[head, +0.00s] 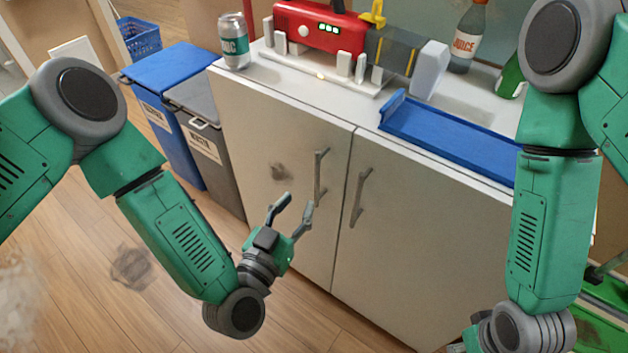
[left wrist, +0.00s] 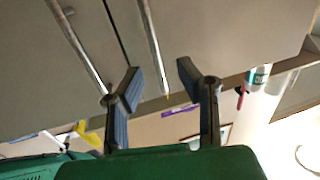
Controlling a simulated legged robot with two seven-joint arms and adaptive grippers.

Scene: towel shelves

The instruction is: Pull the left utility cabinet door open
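The left cabinet door (head: 265,150) is shut, with a grey vertical bar handle (head: 318,178) near its right edge. The right door (head: 415,230) is shut too, with its own handle (head: 358,195). My left gripper (head: 294,208) is open and empty, just left of and below the left door's handle in the head view. In the left wrist view, that handle (left wrist: 151,45) appears between the spread fingers (left wrist: 158,82); I cannot tell whether they touch it. Only a small part of my right gripper (head: 470,342) shows at the bottom edge; its fingers are cut off.
Blue (head: 170,75) and grey (head: 205,125) bins stand left of the cabinet. The countertop holds a can (head: 234,42), a red device (head: 318,28), a juice bottle (head: 467,38) and a blue tray (head: 440,135). The floor before the left door is clear.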

